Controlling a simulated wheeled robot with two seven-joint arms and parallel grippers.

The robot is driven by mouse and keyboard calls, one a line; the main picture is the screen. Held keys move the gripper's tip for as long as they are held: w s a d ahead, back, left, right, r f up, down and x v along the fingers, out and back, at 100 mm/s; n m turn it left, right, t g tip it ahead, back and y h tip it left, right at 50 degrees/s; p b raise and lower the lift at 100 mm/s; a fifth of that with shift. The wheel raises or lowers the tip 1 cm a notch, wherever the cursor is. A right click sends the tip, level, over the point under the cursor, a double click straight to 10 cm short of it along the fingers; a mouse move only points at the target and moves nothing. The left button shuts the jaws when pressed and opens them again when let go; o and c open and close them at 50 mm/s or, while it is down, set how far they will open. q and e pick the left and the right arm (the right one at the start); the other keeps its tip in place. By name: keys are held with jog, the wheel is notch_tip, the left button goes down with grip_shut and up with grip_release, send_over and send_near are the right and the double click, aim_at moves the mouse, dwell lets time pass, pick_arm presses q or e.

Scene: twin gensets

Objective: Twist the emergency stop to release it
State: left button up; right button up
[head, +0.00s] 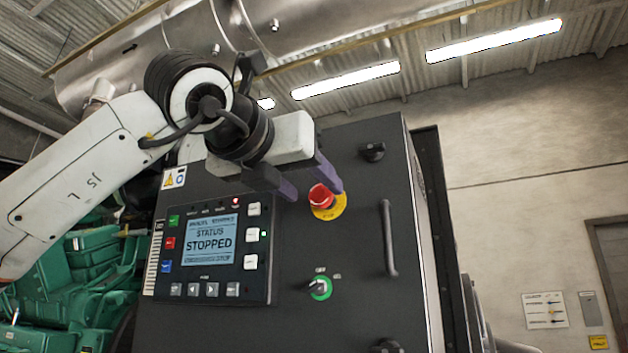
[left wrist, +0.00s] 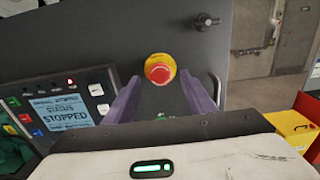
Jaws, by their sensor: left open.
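The emergency stop (head: 321,196) is a red mushroom button on a yellow round plate (head: 329,210), on the dark front of the control cabinet (head: 345,262). It also shows in the left wrist view (left wrist: 159,70), just beyond the fingertips and roughly centred between them. My left gripper (head: 311,191) comes in from the upper left with its purple fingers apart. One finger is to the left of the button and the other close by its upper right. In the left wrist view the left gripper (left wrist: 166,86) is open with nothing between its fingers. My right gripper is not in view.
A control panel (head: 212,245) with a screen reading "STATUS STOPPED" is left of the button. A green-ringed selector switch (head: 319,287) is below it. A vertical door handle (head: 388,238) and a dark latch (head: 372,152) stick out to the right. Green machinery (head: 95,265) is at left.

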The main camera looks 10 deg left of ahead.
pick_arm(q)
jog(key=shift+w+d, duration=0.25)
jog(key=shift+w, duration=0.85)
jog(key=c, duration=1)
jog(key=shift+c, duration=0.2)
